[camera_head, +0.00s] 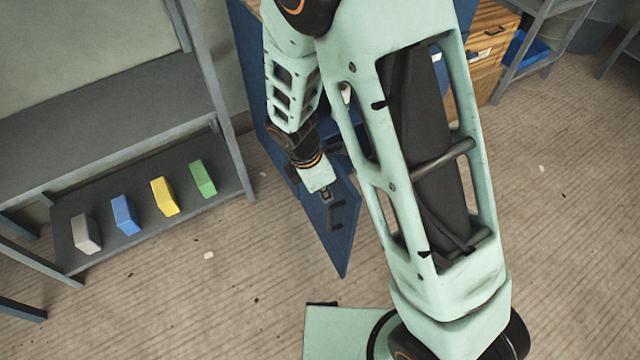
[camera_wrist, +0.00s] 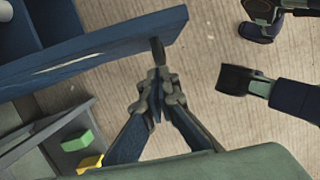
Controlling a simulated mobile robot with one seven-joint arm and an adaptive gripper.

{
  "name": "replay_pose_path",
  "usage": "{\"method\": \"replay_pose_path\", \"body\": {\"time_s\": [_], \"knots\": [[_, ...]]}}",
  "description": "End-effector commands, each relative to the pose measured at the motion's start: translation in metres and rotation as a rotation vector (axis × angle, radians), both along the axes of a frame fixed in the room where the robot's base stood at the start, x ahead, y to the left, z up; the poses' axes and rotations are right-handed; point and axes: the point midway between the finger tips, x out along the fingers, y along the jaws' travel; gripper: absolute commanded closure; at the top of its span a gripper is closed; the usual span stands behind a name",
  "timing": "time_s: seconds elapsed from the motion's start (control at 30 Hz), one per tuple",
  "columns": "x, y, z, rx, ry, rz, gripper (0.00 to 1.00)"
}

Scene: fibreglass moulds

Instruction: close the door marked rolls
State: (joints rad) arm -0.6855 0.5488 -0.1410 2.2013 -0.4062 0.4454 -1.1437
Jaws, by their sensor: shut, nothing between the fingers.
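A blue cabinet door (camera_head: 342,250) stands open, swung out over the floor, with a black handle (camera_head: 336,214) near its outer end. In the wrist view, the door (camera_wrist: 90,55) crosses the upper left, seen mostly along its edge. No "rolls" marking is readable. My gripper (camera_head: 326,196) is shut and empty beside the door near the handle. In the wrist view, my gripper's fingertips (camera_wrist: 157,48) overlap the door's outer end; I cannot tell whether they touch it. The blue cabinet (camera_head: 248,60) is largely hidden behind my arm.
A grey shelf rack (camera_head: 225,130) stands at the left, with grey, blue, yellow (camera_head: 164,196) and green (camera_head: 202,179) blocks on its lower shelf. Wooden drawers (camera_head: 490,45) and a blue bin (camera_head: 522,55) are at the upper right. Floor (camera_head: 240,290) between rack and door is clear.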

Motion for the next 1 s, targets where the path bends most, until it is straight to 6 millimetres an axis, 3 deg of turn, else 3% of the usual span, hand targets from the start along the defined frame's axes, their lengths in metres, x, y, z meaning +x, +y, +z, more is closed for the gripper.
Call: {"method": "replay_pose_path", "body": {"time_s": [0.1, 0.3, 1.0], "knots": [[0.011, -0.018, 0.004, 0.002, -0.004, -0.008, 1.0], [0.018, -0.031, 0.004, 0.002, -0.004, -0.005, 1.0], [0.026, -0.039, 0.005, 0.002, -0.003, 0.019, 1.0]]}}
